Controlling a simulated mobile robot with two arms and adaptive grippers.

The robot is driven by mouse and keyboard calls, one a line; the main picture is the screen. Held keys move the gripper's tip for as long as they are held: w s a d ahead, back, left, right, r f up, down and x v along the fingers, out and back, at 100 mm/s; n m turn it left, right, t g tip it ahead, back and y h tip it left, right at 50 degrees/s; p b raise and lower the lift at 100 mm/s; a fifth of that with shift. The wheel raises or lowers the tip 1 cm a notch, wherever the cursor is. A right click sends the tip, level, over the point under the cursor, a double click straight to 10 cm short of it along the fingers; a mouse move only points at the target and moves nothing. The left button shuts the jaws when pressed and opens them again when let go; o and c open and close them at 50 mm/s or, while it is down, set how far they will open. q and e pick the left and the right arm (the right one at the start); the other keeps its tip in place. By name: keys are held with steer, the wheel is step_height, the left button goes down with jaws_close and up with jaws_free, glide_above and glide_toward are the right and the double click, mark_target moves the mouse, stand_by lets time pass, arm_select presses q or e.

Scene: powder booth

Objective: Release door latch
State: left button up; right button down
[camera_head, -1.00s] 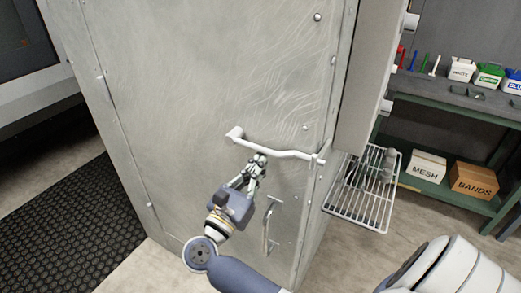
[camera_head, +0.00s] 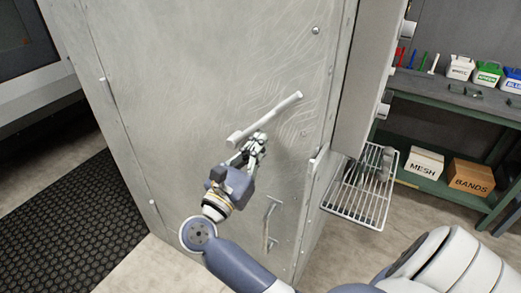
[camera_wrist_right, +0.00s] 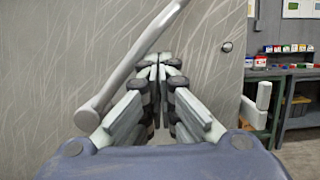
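The door latch (camera_head: 268,116) is a pale grey bar on the metal booth door (camera_head: 205,85). It slants up to the right from its pivot at the left end. Its right end is clear of the door's right edge and of the catch (camera_head: 313,165) there. My right gripper (camera_head: 259,138) is just below the bar, its fingers brought together. In the right wrist view the bar (camera_wrist_right: 135,62) crosses to the left of the closed fingertips (camera_wrist_right: 159,64), not between them. I cannot tell whether they touch it. My left gripper is not in view.
A vertical door handle (camera_head: 267,224) is below my right gripper. A wire rack (camera_head: 358,205) juts out right of the door. A green shelf bench (camera_head: 445,108) at right holds bins and boxes. A black mat (camera_head: 65,215) lies on the floor at left.

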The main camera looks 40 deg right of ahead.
mark_target(260, 126)
steer(key=shift+r+p, duration=0.85)
steer(key=shift+r, duration=1.3)
steer(key=shift+w, duration=0.1)
steer(key=shift+w+a+r+b, duration=0.15)
steer(key=shift+w+a+r, duration=0.15)
steer(key=shift+w+r, duration=0.35)
steer(key=shift+w+a+r+b, duration=0.1)
steer(key=shift+w+a+r, duration=0.25)
steer(key=shift+w, duration=0.4)
steer(key=shift+w+a+r+b, duration=0.15)
steer(key=shift+w+a+r, duration=0.1)
steer(key=shift+w+r, duration=0.4)
steer(key=shift+f, duration=0.1)
